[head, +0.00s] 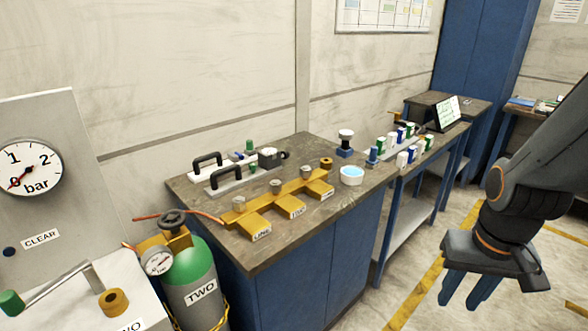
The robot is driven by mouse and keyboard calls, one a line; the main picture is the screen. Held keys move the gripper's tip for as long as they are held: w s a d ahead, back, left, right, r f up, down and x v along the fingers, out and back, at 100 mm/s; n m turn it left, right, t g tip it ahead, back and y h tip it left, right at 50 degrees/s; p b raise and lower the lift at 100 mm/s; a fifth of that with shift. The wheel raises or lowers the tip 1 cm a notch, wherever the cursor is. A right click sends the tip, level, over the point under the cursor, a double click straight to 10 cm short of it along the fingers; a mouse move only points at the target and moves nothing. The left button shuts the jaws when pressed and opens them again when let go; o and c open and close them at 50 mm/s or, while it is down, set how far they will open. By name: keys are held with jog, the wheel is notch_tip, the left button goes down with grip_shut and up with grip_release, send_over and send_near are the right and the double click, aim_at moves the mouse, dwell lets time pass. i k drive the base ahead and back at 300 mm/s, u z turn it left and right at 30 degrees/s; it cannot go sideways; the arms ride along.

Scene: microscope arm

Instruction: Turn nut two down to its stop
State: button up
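A yellow brass manifold (284,206) lies on the dark bench top, with small tags along its front; the middle tag seems to read TWO but is small. Silver nuts stand on its branches, the middle one (275,186) behind that tag. A brass nut (326,163) sits at its far end. Another brass nut (113,302) is on the pale panel at lower left, beside a partly cut-off label ending in WO. I cannot tell which is nut two, or how far any is turned. My gripper (466,298) hangs at lower right, open and empty, well away from the nuts.
A green-topped cylinder labelled TWO (196,278) with a gauge and valve stands before the bench. A pressure gauge (28,167) is at left. Black-handled pieces (232,172), a white bowl (351,175) and small bottles (408,150) occupy the bench and shelf. Floor beside my gripper is clear.

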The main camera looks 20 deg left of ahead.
aim_at(276, 185)
jog(key=u, duration=0.55)
jog(key=i, duration=0.85)
jog(key=u, duration=0.8)
